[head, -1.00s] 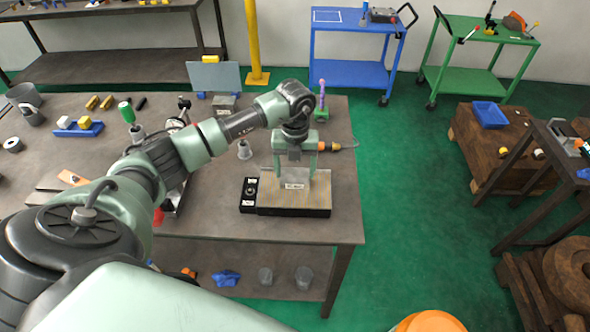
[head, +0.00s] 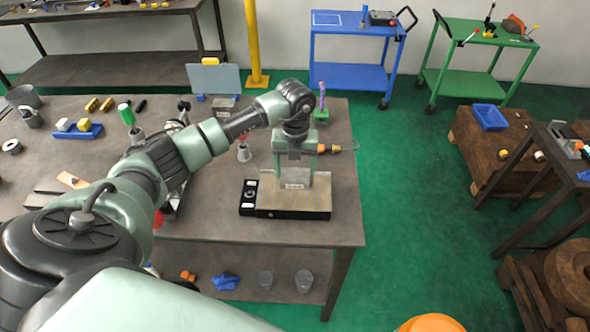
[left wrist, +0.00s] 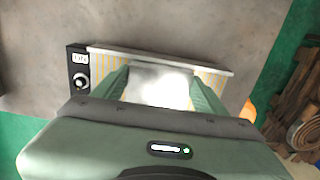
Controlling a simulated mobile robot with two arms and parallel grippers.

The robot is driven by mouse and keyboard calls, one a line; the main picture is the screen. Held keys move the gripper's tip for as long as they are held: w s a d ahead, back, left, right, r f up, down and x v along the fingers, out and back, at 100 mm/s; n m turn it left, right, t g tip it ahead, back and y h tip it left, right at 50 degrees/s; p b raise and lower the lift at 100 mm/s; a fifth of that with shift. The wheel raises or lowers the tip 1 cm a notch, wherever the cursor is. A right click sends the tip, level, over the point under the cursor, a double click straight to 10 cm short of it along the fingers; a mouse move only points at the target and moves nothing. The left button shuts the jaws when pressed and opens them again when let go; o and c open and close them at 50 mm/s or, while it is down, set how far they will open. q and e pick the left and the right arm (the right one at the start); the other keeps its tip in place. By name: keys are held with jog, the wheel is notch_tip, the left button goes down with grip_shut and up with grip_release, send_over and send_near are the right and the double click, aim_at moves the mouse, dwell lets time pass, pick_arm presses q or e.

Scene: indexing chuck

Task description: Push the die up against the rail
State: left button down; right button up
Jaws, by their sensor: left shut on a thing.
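The die (head: 294,182) is a pale silver block with a small label on its near face. It stands on the striped top of the chuck (head: 315,203). My left gripper (head: 296,174) points down and is shut on the die, a green finger on each side. In the left wrist view the die (left wrist: 158,85) is bright between the fingers (left wrist: 158,95). The rail (left wrist: 205,67) is a thin grey strip along the chuck's far edge. The die's far edge lies very near the rail; I cannot tell if they touch. My right gripper is out of view.
A black panel (head: 249,195) with a knob is at the chuck's left end. An orange-tipped handle (head: 329,148) with a cable lies behind the gripper. A grey cone-shaped piece (head: 244,153) stands to the left. The bench (head: 215,215) is clear in front of the chuck.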

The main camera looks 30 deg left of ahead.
pick_arm(q)
jog(key=shift+w+r, duration=0.1)
jog(key=shift+c, duration=0.2)
grip_release()
